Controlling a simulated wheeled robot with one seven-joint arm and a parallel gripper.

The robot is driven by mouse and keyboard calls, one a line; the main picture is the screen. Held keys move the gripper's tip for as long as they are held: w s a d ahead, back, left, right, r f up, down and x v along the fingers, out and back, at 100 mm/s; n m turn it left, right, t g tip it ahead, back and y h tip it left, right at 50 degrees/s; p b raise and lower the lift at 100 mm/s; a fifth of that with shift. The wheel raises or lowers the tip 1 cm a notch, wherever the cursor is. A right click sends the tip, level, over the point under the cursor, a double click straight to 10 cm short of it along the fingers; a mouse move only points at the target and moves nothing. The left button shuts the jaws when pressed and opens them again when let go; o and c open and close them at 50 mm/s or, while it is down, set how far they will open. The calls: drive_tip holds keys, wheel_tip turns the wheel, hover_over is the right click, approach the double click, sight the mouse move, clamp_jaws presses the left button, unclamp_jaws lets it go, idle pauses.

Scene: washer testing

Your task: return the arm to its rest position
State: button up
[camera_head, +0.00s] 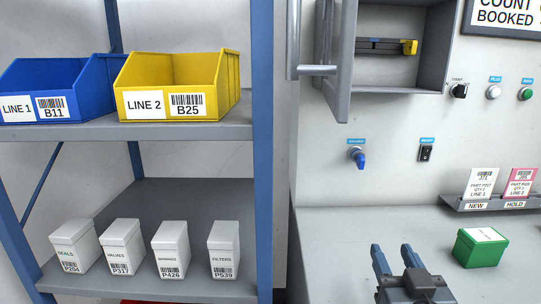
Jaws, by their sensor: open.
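My gripper (393,262) is at the bottom of the view, right of centre, over the grey worktop (335,240). Its two blue fingers stand apart with nothing between them. A green box (480,252) with a white label on top sits on the worktop to the right of my gripper, apart from it. The rest of my arm is below the frame.
A blue-post shelf rack on the left holds a blue bin (85,75), a yellow bin (205,75) and several white boxes (170,245). A grey cabinet (400,45) hangs above with its door (337,60) open. A card ledge (490,203) is at right.

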drive_tip(key=s+f+g, duration=0.1)
drive_tip(key=s+f, duration=0.2)
drive_tip(key=s, duration=0.7)
drive_tip(key=s+f+n+g+y, duration=0.1)
drive_tip(key=s+f, duration=0.3)
drive_tip(key=s, duration=0.6)
drive_tip(key=s+f, duration=0.3)
drive_tip(key=s, duration=0.6)
drive_tip(key=s+r+g, duration=0.1)
drive_tip(key=s+r, duration=0.2)
drive_tip(key=s, duration=0.9)
drive_tip(key=shift+r+g+p, duration=0.2)
drive_tip(key=shift+g+p, duration=0.1)
drive_tip(key=shift+p, duration=0.05)
drive_tip(key=shift+s+d, duration=0.1)
